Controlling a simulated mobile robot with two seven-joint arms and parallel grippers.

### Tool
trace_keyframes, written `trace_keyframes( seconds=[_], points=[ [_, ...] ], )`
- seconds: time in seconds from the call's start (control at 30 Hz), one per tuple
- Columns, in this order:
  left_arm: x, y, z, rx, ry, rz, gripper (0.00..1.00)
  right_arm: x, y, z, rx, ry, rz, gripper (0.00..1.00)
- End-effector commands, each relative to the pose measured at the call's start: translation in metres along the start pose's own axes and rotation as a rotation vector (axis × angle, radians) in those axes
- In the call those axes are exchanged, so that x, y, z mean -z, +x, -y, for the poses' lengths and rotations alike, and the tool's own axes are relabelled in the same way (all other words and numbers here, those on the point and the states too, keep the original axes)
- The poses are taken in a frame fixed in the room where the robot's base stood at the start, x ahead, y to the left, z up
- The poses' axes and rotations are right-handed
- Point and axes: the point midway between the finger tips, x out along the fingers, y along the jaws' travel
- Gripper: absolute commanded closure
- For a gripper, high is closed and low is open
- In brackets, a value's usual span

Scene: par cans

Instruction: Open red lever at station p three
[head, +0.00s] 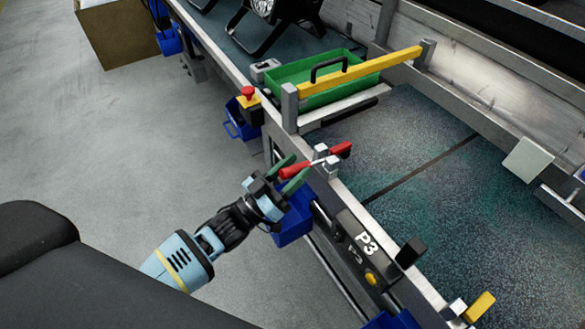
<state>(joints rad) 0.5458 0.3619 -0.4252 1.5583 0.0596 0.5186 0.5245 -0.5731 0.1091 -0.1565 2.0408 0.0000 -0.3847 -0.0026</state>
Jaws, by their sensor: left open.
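The red lever (297,170) sits at the table's near rail, beside the station panel marked P3 (365,243). It has a red grip at the left, a pale metal middle and a second red part (341,149) at the right. My left gripper (290,173) is open, with its green fingers on either side of the lever's left grip. I cannot tell whether the fingers touch it. My right gripper is not in view.
A green tray (290,94) with a black handle sits behind a yellow bar (360,73). A red button (248,92) is on the rail to the left. A blue bin (293,225) hangs below the lever. The table surface to the right is mostly clear.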

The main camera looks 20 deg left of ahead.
Motion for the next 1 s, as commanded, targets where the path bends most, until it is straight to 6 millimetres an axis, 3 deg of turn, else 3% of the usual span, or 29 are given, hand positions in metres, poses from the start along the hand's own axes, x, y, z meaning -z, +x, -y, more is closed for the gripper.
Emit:
trace_keyframes(
  seconds=[0.23,0.57,1.0],
  points=[
    [-0.0005,0.0002,0.0001,0.001,0.0,0.001,0.57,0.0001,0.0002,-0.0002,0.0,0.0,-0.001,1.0],
    [-0.0004,0.0,0.0001,0.0,0.0,0.001,1.0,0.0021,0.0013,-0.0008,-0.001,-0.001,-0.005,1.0],
    [0.0009,0.0082,0.0048,0.005,0.004,0.025,1.0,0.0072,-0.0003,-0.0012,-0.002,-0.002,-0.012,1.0]
  ],
)
